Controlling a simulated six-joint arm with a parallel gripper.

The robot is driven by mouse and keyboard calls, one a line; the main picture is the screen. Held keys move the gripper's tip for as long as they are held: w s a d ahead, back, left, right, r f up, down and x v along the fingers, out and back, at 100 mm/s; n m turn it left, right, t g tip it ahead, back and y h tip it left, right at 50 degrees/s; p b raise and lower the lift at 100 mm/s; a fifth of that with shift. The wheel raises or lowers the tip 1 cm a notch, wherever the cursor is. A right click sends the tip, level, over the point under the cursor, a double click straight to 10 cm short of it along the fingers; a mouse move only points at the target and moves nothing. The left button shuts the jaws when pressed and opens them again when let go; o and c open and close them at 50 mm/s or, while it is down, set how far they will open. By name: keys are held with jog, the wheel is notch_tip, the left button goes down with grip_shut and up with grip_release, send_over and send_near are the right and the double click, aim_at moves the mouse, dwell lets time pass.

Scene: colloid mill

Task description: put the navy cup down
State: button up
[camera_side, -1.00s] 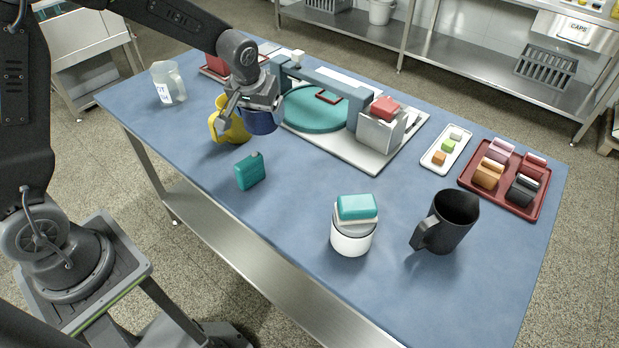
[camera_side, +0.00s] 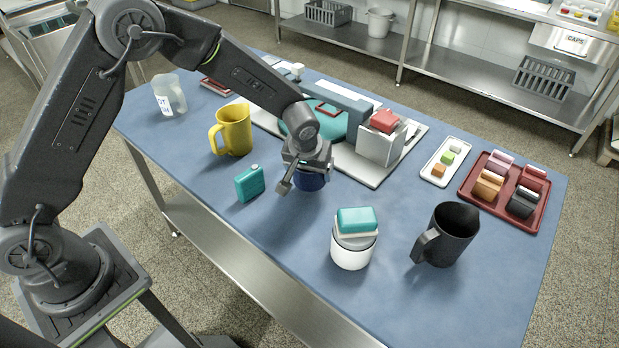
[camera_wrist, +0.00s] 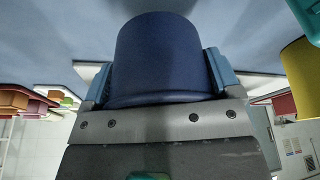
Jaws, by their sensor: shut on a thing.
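The navy cup (camera_side: 310,181) is under my gripper (camera_side: 306,172) in the side view, partly hidden by it. In the wrist view the navy cup (camera_wrist: 158,55) fills the middle, with the fingers of my gripper (camera_wrist: 158,85) on both sides of it. My gripper is shut on it. The cup is over the blue table, between the teal flask and the white plate of the machine. I cannot tell whether its base touches the table.
A teal flask (camera_side: 249,183) and a yellow jug (camera_side: 232,131) stand to the left. A white jar with a teal block (camera_side: 355,238) and a black jug (camera_side: 447,235) stand to the front right. The grey box (camera_side: 381,142) is behind right. Bare table (camera_side: 300,225) lies in front.

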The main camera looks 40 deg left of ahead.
jog(key=shift+f, duration=1.7)
jog(key=shift+f, duration=0.15)
jog(key=o, duration=0.8)
jog(key=shift+c, duration=0.2)
